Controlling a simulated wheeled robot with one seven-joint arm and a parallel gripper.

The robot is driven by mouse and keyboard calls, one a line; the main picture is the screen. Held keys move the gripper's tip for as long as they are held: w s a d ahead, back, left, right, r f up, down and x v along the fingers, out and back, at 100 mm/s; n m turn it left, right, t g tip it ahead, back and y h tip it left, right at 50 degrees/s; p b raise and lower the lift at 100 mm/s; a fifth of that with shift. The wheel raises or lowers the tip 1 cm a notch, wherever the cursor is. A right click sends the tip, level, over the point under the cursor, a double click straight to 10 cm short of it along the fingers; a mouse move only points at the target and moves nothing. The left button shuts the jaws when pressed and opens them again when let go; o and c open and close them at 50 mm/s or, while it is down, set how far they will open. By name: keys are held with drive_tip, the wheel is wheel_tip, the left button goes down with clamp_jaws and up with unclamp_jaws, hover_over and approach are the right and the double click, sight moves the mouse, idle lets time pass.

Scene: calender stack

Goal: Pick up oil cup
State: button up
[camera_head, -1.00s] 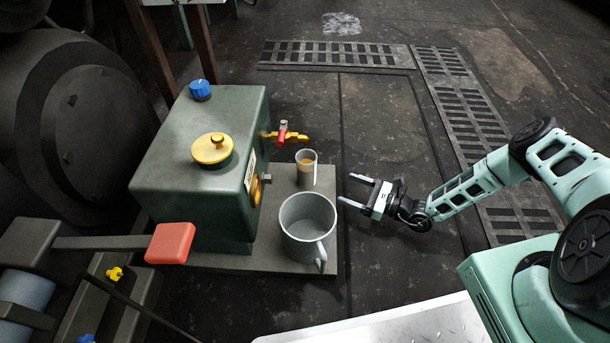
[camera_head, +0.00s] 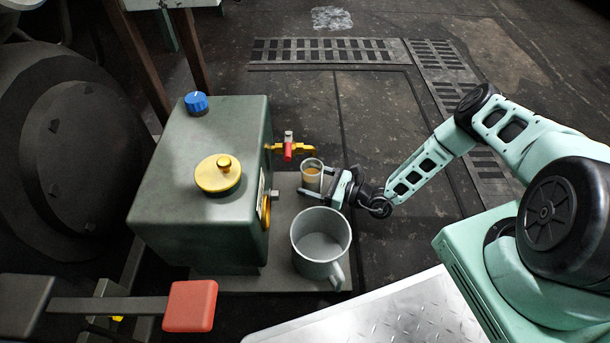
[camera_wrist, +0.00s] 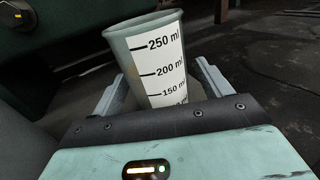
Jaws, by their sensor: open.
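In the wrist view the cup (camera_wrist: 157,58) fills the middle and bears a white scale label with marks up to 250 ml. My gripper (camera_head: 317,182) is at the cup from the right. Its fingers are open, one on each side of the cup. In the wrist view my gripper (camera_wrist: 160,90) shows a small gap beside the right finger; contact at the left finger is hard to judge.
A grey mug (camera_head: 321,245) stands just in front of the cup on the base plate (camera_head: 282,275). The yellow tap (camera_head: 287,147) with its red handle juts out close above the cup from the green tank (camera_head: 195,200). The floor to the right is open, with grates.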

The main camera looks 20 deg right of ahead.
drive_tip(key=shift+w+a, duration=0.45)
drive_tip(key=shift+a, duration=0.1)
drive_tip(key=c, duration=1.3)
drive_tip(key=shift+r, duration=0.2)
